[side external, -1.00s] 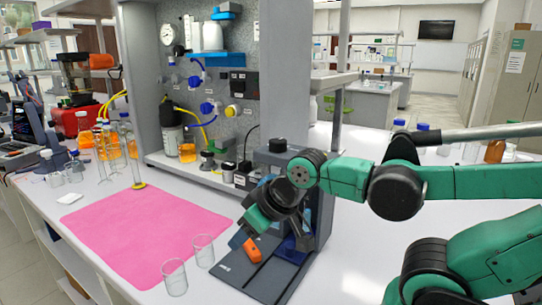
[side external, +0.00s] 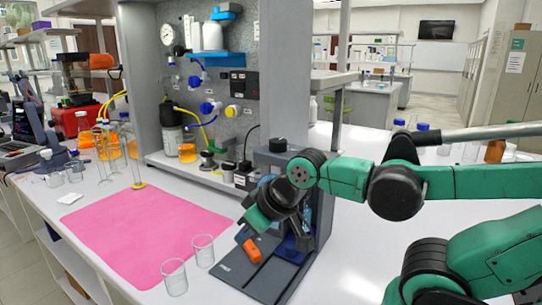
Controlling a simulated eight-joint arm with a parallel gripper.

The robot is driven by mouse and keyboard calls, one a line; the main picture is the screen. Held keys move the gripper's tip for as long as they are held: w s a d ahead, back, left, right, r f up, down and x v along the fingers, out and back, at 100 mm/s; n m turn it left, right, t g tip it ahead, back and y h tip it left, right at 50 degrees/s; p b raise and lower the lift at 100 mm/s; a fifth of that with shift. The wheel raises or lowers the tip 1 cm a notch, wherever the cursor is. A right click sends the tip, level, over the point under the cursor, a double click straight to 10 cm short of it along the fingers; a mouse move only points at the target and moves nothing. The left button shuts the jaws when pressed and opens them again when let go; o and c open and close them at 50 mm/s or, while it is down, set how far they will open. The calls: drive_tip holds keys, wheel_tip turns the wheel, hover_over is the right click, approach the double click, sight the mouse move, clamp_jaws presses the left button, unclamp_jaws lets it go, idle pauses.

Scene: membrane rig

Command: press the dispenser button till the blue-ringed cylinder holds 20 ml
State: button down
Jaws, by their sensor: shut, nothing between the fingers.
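The dispenser (side external: 278,160) is a dark grey stand with a flat base plate at the bench's front. An orange piece, apparently its button (side external: 252,250), is on the base plate. My gripper (side external: 257,229) points down just above the orange piece, shut and empty; I cannot tell whether it touches. A blue base (side external: 296,246) shows on the plate to the right of my gripper, probably the blue-ringed cylinder's. My gripper and wrist hide most of that area, so the liquid level cannot be read.
A pink mat (side external: 140,230) lies on the white bench left of the dispenser. Two empty glass beakers (side external: 175,277) (side external: 203,250) stand at its front right edge. A grey panel (side external: 215,110) with valves and tubing rises behind.

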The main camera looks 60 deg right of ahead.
idle(0.8)
drive_tip(key=s+d+r+m+h, duration=0.1)
drive_tip(key=d+r+m+h, duration=0.1)
drive_tip(key=d+r+m, duration=0.5)
drive_tip(key=s+d+r+m+t+h, duration=0.1)
drive_tip(key=d+r+m, duration=0.5)
drive_tip(key=d+r, duration=0.6)
drive_tip(key=shift+s+d+r+m+h, duration=0.4)
drive_tip(key=shift+s+d, duration=0.05)
drive_tip(key=shift+s, duration=0.3)
drive_tip(key=shift+f, duration=0.1)
drive_tip(key=shift+f, duration=4.35)
drive_tip(key=shift+f, duration=0.4)
